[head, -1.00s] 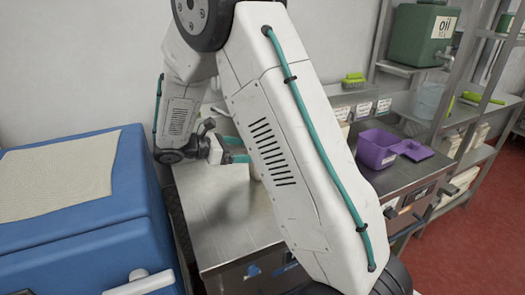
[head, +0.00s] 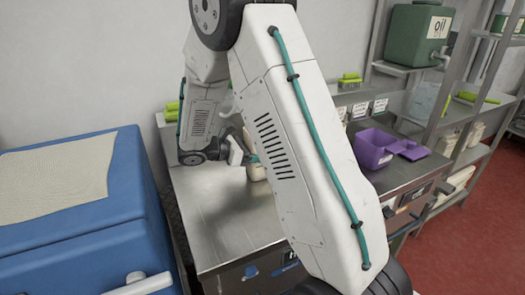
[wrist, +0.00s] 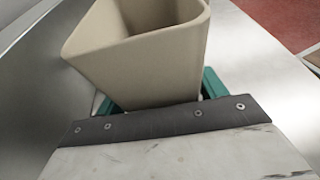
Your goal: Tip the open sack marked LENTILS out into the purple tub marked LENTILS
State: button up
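A beige open-topped sack (wrist: 150,60) fills the upper middle of the wrist view, its mouth facing up and its inside partly visible. My gripper (wrist: 160,95) has its teal fingers on either side of the sack's lower part; whether they press on it is unclear. In the head view the sack (head: 257,172) stands over the steel counter, mostly hidden behind my arm, with my gripper (head: 252,159) beside it. No marking is readable on the sack. The purple tub (head: 374,149) is on the counter to the right, open, with a purple flap or lid beside it.
The steel counter (head: 215,205) has bare room left of my arm. Small white label cards (head: 361,109) stand behind the tub. A blue chest (head: 80,240) is at left. A green oil container (head: 418,35) sits on a shelf at the back right.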

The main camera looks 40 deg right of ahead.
jog(key=c, duration=1)
jog(key=shift+r, duration=3.05)
jog(key=shift+c, duration=0.2)
